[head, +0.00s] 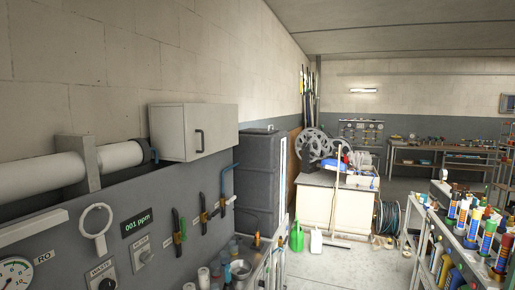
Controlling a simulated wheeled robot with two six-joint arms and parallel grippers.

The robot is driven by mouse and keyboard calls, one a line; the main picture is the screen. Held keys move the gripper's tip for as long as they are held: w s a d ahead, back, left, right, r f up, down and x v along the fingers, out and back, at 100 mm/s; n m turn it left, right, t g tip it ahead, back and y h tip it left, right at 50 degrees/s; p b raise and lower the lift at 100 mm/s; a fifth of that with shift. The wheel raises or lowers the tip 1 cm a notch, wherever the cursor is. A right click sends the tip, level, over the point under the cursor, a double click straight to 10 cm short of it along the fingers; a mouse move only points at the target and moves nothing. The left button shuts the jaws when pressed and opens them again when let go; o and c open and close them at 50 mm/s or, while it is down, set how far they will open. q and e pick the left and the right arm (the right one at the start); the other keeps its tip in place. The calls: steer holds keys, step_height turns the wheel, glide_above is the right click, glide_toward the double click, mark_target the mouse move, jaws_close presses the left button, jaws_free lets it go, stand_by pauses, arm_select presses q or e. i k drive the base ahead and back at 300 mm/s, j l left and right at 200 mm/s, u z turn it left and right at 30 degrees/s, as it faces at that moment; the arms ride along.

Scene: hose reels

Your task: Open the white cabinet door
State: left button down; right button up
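The white cabinet (167,133) is a box on the left wall, above the grey panel and just right of the thick white pipe. Its door (219,128) faces right and looks shut, flush with the box. A dark upright bar handle (200,141) sits near the door's left edge. The hinges cannot be made out. Neither of my grippers shows in the head view.
Below the cabinet, the grey panel (60,200) carries a gauge (14,273), a white ring (96,222), a display and pipes. A tall dark cabinet (257,170) stands beyond. A bottle-laden shelf (465,235) is at right. Floor (345,265) between is open.

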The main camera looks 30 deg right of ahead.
mark_target(210, 128)
steer(key=l+z, duration=0.15)
steer(key=z, duration=0.65)
